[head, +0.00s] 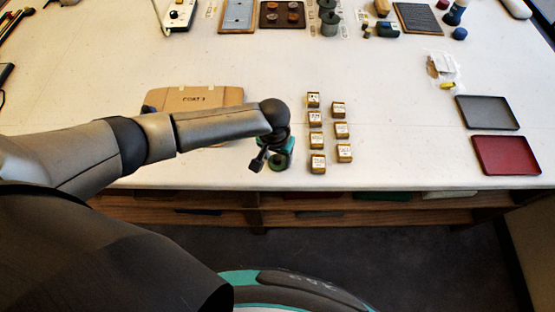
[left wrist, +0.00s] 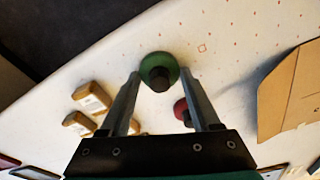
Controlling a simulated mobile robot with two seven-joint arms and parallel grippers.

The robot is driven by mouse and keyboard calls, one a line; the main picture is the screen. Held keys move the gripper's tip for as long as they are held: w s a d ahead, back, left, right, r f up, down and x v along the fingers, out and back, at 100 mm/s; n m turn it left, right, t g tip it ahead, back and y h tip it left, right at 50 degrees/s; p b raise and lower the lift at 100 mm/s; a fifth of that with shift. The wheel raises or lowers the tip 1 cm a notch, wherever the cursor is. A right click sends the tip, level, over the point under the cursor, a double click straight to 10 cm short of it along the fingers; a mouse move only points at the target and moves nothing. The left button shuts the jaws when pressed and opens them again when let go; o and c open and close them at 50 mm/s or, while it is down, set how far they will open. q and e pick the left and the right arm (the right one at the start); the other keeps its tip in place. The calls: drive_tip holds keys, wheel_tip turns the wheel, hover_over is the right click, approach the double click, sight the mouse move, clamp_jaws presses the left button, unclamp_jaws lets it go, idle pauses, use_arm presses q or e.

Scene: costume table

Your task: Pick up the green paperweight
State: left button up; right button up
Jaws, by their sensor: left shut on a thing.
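The green paperweight (left wrist: 158,66) is a round green disc with a dark knob. In the left wrist view it sits between the fingertips of my left gripper (left wrist: 160,76), which is shut on it. In the head view my left gripper (head: 268,160) is over the table near its front edge, and part of the green paperweight (head: 278,163) shows beneath the wrist. I cannot tell whether it touches the table. My right gripper is not in view.
A red round piece (left wrist: 181,108) lies close by, partly behind a finger. Several small labelled boxes (head: 315,119) stand just right of the gripper. A cardboard piece (head: 225,96) lies behind the arm. A grey tray (head: 487,112) and a red tray (head: 506,155) are at right.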

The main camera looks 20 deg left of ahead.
use_arm(q)
clamp_jaws()
